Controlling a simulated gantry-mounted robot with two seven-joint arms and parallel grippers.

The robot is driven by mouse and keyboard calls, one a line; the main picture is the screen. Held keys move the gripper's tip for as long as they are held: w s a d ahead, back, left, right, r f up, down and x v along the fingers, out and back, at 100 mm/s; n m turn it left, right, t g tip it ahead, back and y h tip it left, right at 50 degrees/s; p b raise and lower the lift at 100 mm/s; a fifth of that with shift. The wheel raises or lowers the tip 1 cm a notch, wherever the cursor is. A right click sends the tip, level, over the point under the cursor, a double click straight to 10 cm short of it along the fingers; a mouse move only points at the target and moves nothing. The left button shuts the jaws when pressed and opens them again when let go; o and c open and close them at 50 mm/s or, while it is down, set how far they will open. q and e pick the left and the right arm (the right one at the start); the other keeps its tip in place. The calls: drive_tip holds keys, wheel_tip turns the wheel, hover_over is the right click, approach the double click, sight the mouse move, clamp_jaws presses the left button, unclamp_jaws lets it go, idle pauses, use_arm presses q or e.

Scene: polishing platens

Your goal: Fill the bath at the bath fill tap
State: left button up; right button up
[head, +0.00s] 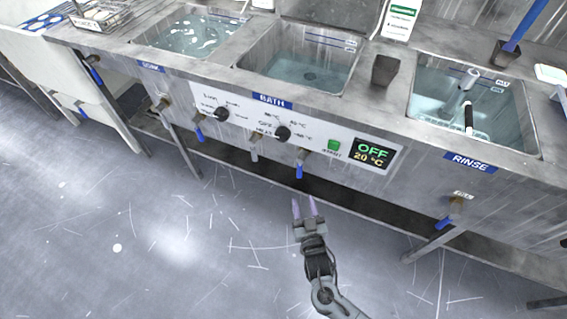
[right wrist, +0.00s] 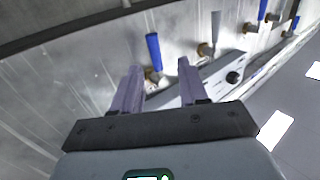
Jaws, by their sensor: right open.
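The bath (head: 337,62) is the middle basin, behind the BATH label, with clear pale-blue liquid over its floor. Below its control panel hangs a brass tap with a blue handle (head: 299,171) pointing down; a grey-handled tap (head: 254,150) is to its left. My right gripper (head: 304,205) is open and empty, just below and in front of the blue handle, fingers towards it. In the right wrist view the blue handle (right wrist: 153,50) shows beyond and between the fingertips (right wrist: 159,66), with no visible contact. My left gripper is out of view.
The control panel (head: 340,160) has two black knobs, a green button and a display reading OFF, 20 °C. The rinse basin (head: 478,135) at right has its own blue-handled tap (head: 444,222). Another basin (head: 190,30) is at left. The floor in front is clear.

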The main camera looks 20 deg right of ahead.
sight(300, 172)
drive_tip(key=w+d+b, duration=0.1)
drive_tip(key=w, duration=0.2)
drive_tip(key=w+r+b, duration=0.1)
drive_tip(key=w+b, duration=0.1)
drive_tip(key=w, duration=0.2)
drive_tip(key=w+d+b, duration=0.1)
drive_tip(key=w, duration=0.2)
drive_tip(key=shift+w+d+r+b, duration=0.15)
drive_tip(key=shift+d+r+b, duration=0.15)
drive_tip(key=shift+r, duration=0.1)
drive_tip(key=shift+w+d, duration=0.1)
drive_tip(key=shift+w, duration=0.2)
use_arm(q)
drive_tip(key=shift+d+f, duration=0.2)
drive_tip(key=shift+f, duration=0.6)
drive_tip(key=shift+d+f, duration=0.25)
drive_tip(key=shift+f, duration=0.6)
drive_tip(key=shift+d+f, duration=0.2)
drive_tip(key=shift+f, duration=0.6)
use_arm(e)
drive_tip(key=shift+w, duration=0.4)
clamp_jaws()
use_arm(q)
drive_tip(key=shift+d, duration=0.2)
